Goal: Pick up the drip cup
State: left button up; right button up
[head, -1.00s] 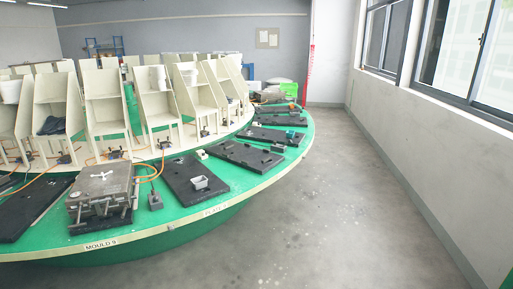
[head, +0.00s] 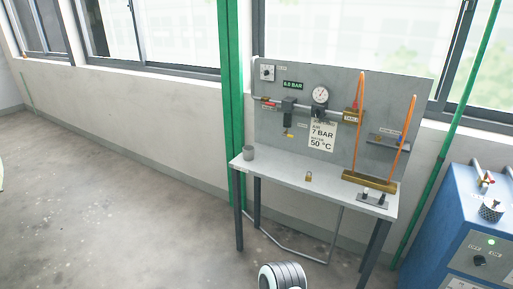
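A small grey cup (head: 248,153), which looks like the drip cup, stands upright at the left end of a grey bench top. Nothing touches it from the side, and nothing hides it. Neither of my grippers shows in the head view.
The bench (head: 290,172) has dark legs and a back panel (head: 345,120) with a gauge (head: 320,94) and valves. A small brass padlock-like item (head: 309,176) and a brass bar (head: 368,181) with orange hoses lie on it. A blue cabinet (head: 460,235) stands right.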

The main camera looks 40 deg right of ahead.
aim_at(249, 153)
jog(key=i+j+z, duration=0.1)
jog(key=z, duration=1.25)
jog(key=i+l+u, duration=0.25)
jog(key=i+l, duration=0.15)
jog(key=i, duration=0.3)
jog(key=i+l+u, duration=0.2)
jog(key=i+l, duration=0.3)
jog(key=i, duration=0.15)
